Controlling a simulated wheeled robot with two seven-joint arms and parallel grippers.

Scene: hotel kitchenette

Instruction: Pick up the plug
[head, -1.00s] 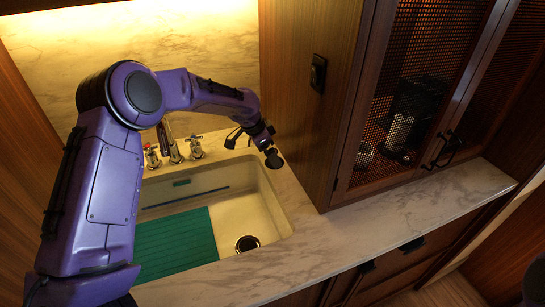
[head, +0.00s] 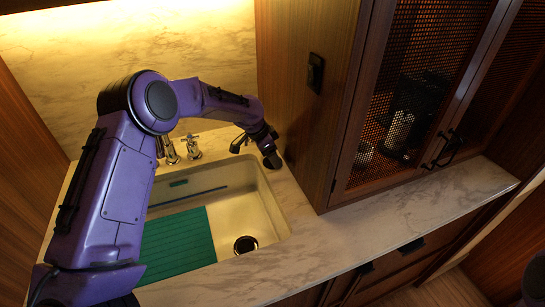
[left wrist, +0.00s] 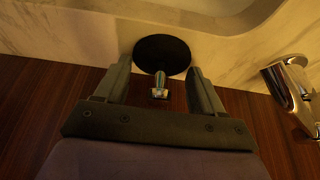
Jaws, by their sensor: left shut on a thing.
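The plug (left wrist: 162,55) is a black disc with a short metal stem. In the left wrist view it sits between the fingertips of my left gripper (left wrist: 160,75), which is shut on it. The stem points back toward the palm. In the head view the plug (head: 273,161) is a small dark disc at the end of my left gripper (head: 268,147), by the sink's back right corner. How far it is above the counter is hard to tell. My right gripper is not in view.
The sink (head: 262,205) has a dark drain (head: 245,244) and a green ribbed board (head: 178,244). A tap handle (head: 192,146) stands behind it. A wooden cabinet (head: 300,100) rises close to the right of my left gripper. The counter at front right (head: 400,215) is clear.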

